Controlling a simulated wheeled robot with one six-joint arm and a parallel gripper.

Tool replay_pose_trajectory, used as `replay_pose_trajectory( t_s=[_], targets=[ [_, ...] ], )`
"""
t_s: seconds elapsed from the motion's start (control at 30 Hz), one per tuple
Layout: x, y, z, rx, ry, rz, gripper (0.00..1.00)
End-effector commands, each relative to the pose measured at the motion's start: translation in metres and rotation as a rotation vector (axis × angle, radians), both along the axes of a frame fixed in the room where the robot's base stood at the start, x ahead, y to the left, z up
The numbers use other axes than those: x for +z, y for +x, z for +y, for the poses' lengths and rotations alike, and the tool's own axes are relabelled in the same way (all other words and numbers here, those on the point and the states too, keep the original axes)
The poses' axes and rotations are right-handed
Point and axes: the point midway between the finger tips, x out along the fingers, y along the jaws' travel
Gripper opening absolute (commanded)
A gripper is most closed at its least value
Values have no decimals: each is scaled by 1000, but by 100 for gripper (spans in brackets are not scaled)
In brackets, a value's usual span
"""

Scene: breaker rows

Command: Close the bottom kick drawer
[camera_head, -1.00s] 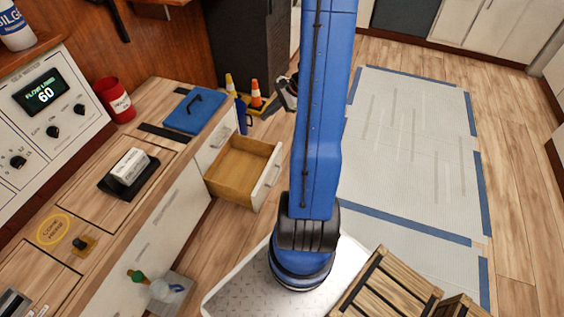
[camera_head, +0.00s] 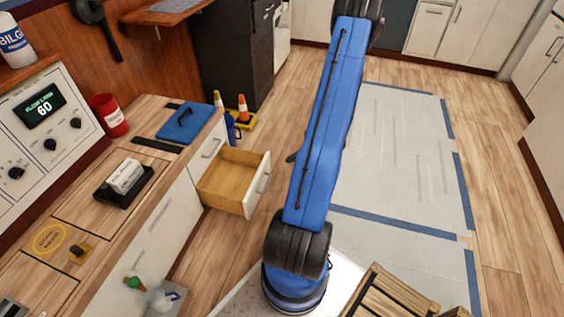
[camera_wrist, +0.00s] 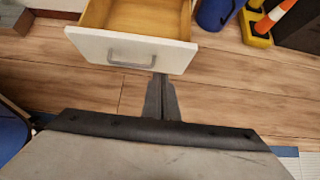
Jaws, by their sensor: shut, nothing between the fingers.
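The bottom kick drawer (camera_head: 231,183) is pulled out from the end of the wooden-topped counter, low over the floor. It is empty, with a wooden inside and a white front with a grey handle. In the wrist view the drawer front (camera_wrist: 128,50) is at the top centre, its handle facing me. My gripper (camera_wrist: 161,78) is shut and empty. In the picture its tips lie at the lower right edge of the drawer front; I cannot tell whether they touch it. In the head view my gripper is hidden behind my blue arm.
Orange cones (camera_head: 243,108) on a yellow base and a blue mug-like thing (camera_head: 231,126) stand on the floor behind the drawer. Wooden crates (camera_head: 388,294) are at the lower right. Taped sheeting (camera_head: 395,160) covers the floor at right. Bare floor lies in front of the drawer.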

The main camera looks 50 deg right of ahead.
Motion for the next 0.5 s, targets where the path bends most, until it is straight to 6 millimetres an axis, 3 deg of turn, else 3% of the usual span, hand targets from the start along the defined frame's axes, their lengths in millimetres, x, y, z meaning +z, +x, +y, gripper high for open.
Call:
replay_pose_trajectory(
  t_s=[0.5],
  targets=[
    [-63, 58, 26, 4, 2, 2, 0]
  ],
)
